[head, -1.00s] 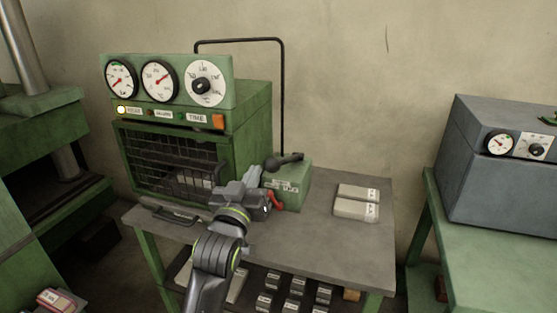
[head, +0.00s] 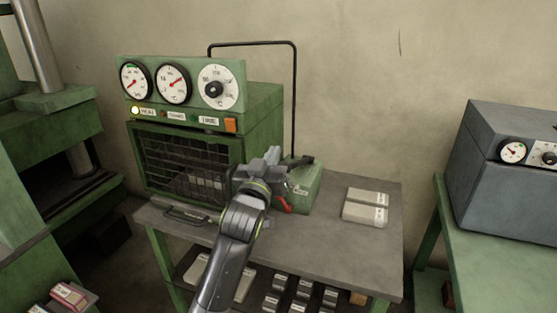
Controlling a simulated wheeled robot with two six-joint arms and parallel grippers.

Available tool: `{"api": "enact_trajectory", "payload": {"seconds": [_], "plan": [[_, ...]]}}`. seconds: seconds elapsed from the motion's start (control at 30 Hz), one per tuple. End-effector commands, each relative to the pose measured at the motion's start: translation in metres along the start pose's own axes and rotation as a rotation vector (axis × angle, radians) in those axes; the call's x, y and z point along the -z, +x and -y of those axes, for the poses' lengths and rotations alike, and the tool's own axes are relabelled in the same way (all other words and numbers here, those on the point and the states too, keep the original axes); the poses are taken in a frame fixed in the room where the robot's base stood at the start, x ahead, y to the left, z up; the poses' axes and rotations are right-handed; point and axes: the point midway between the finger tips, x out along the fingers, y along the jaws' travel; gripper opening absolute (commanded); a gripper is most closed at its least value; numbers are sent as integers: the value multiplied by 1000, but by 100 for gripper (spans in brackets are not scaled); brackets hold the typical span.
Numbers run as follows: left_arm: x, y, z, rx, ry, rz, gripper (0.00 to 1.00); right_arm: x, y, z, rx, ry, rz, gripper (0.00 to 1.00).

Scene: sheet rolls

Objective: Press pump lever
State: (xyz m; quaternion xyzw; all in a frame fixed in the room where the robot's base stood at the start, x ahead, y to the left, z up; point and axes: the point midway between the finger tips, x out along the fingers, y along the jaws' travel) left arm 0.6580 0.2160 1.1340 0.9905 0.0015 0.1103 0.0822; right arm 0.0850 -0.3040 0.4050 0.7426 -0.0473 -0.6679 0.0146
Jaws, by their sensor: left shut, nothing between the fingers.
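The green pump box (head: 305,185) stands at the back of the grey-topped table, beside the green press cabinet. Its dark lever (head: 304,160) shows on top, partly hidden behind my gripper. A red handle (head: 284,205) is low on the front of the box. My left gripper (head: 272,154) is shut and empty, just in front of the lever's left part. I cannot tell if it touches the lever. My right gripper is out of view.
The green cabinet (head: 262,125) with dials and a mesh door stands left of the pump. Two pale blocks (head: 366,207) lie on the table (head: 340,250) to the right. A grey box (head: 510,180) stands on a separate green table at right.

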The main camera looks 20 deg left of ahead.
Motion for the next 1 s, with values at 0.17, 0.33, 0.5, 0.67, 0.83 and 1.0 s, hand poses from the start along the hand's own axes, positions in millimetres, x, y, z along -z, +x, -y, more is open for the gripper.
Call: {"api": "enact_trajectory", "payload": {"seconds": [0.17, 0.33, 0.5, 0.67, 0.83, 1.0], "plan": [[2, 30, 0, 0, 1, 1, 0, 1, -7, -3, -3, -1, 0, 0], [-22, 24, 0, 1, -2, 5, 0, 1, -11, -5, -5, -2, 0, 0], [-35, 20, 0, 1, -1, 1, 0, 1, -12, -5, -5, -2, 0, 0], [-38, 18, 0, 0, 0, 0, 0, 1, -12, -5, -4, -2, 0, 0], [-38, 18, 0, 0, 0, 0, 0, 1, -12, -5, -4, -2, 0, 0], [-42, 17, 1, -1, -1, -6, 0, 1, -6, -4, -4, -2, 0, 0]]}}
